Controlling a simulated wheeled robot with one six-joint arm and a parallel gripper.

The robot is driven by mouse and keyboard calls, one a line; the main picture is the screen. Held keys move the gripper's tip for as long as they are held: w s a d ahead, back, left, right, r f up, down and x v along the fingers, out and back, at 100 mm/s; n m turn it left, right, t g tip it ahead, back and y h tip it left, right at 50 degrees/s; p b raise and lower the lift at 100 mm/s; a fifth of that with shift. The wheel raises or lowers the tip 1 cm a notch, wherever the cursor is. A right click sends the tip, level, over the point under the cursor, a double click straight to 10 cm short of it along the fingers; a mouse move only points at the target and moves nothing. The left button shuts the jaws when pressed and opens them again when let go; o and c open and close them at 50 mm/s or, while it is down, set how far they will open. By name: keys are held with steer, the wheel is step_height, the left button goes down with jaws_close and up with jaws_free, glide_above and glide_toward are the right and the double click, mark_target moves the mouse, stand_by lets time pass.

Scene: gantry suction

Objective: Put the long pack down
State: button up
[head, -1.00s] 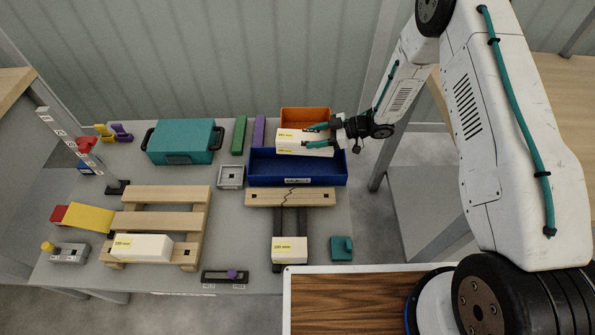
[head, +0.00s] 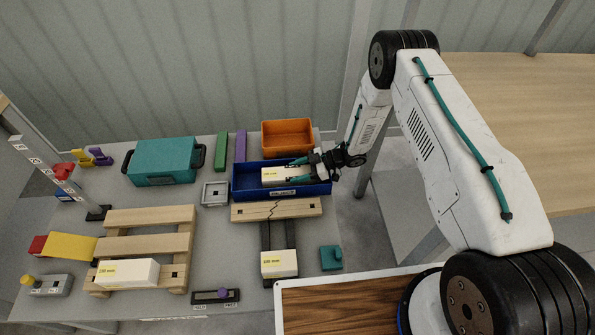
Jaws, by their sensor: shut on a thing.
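My gripper (head: 298,170) has teal fingers and is shut on the right end of a white pack (head: 280,176) with a yellow label. The pack lies level, lengthwise from left to right, inside the outline of the blue bin (head: 240,192). The front wall of the bin hides its lower edge, so I cannot tell whether it touches the floor. Another white pack (head: 130,274) with a yellow label lies on the wooden pallet (head: 150,216). A shorter white pack (head: 279,264) lies on the dark rails in front of a cracked wooden board (head: 290,209).
An empty orange bin (head: 287,137) stands behind the blue bin. A grey square fixture (head: 215,193) and green (head: 222,151) and purple (head: 241,145) bars stand to the left. A teal case (head: 165,162) is farther left. A teal block (head: 331,258) sits at the front right.

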steer(key=o, duration=1.3)
steer(key=shift+f, duration=0.1)
